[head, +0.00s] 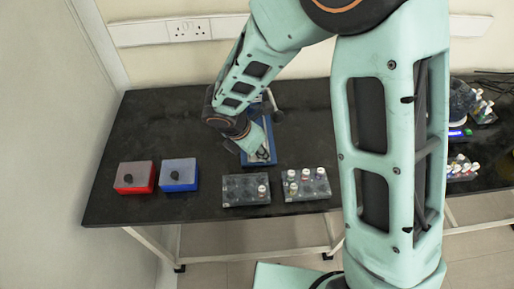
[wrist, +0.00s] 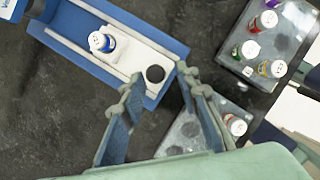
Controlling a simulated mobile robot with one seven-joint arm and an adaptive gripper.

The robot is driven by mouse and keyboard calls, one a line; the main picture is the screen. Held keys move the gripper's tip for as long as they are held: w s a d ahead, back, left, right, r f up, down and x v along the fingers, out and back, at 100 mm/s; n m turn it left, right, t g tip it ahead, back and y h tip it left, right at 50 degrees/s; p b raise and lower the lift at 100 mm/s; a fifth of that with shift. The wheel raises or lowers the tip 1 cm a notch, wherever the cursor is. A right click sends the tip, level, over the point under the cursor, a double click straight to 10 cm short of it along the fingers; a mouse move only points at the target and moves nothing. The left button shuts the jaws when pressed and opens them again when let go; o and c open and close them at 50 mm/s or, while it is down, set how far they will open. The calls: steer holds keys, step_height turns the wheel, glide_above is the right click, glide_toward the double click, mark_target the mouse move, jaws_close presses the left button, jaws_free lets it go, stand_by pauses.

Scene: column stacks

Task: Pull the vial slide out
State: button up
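The blue device (head: 272,140) stands near the back of the black bench in the head view, partly hidden by my arm. The wrist view shows its blue frame (wrist: 85,62) with a pale slide (wrist: 128,62) lying in it. A white-capped vial (wrist: 102,42) with a blue band stands in the slide. A round black knob (wrist: 155,73) is at the slide's near end. My gripper (wrist: 160,80) is open, its fingertips on either side of the knob in the picture, with gaps visible. I cannot tell its height above the knob.
Two clear vial racks (head: 246,190) (head: 306,184) stand in front of the device, holding several vials. More vials (head: 462,168) are at far right. Bare bench lies left of the device.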

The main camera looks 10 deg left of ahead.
steer(key=shift+w, duration=0.1)
steer(key=shift+a+r, duration=0.1)
steer(key=shift+r, duration=0.4)
steer(key=v, duration=1.1)
steer(key=shift+s, duration=0.2)
